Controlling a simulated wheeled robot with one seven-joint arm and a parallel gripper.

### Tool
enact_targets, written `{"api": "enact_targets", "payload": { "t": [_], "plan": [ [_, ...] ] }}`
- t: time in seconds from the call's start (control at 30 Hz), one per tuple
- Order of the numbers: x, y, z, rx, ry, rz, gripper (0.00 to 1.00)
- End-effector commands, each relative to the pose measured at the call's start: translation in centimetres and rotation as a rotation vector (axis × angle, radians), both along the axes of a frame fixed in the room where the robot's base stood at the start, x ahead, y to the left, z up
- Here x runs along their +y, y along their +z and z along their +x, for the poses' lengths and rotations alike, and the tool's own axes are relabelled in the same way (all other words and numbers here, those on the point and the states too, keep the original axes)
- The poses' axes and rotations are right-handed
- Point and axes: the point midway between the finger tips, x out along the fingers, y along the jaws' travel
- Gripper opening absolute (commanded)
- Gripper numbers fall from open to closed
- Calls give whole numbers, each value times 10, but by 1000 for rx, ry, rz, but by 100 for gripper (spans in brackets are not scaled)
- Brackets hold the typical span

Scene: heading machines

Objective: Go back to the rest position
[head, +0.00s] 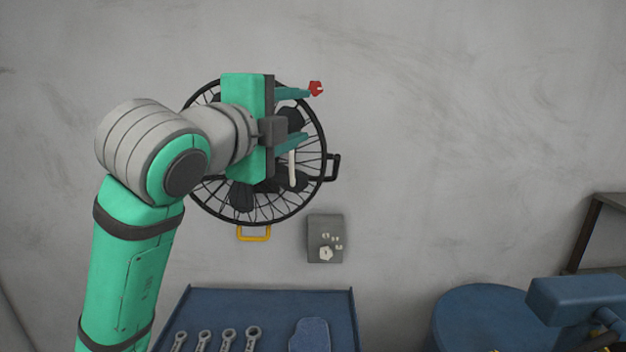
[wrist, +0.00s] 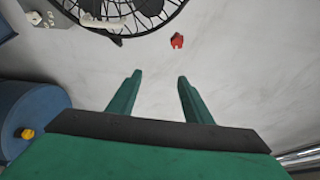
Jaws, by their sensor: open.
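My gripper (head: 300,116) is raised in front of a round black wire basket or fan guard in the head view. Its two green fingers are spread apart with nothing between them. The wrist view also shows the open, empty fingers (wrist: 157,85). My green and grey arm comes up from the lower left and hides part of the round guard.
The black wire guard (head: 285,215) has a yellow handle (head: 254,238) below. A red piece (head: 316,88) is near the upper fingertip. A grey plate (head: 318,255) with small pale parts is lower. A blue tray (head: 270,305) holds wrenches. A blue drum (head: 480,318) stands right.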

Motion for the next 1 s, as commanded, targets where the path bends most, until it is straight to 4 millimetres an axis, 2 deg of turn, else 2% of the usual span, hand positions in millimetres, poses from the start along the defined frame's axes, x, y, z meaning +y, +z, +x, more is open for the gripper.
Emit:
{"api": "enact_targets", "payload": {
  "t": [0.17,0.53,0.73,1.0],
  "plan": [
    [5,-34,19,19,-19,-154,46],
    [24,-140,54,72,-18,-573,46],
    [23,-206,62,110,-3,-779,46],
    [20,-302,55,160,48,-1026,46]
  ]
}}
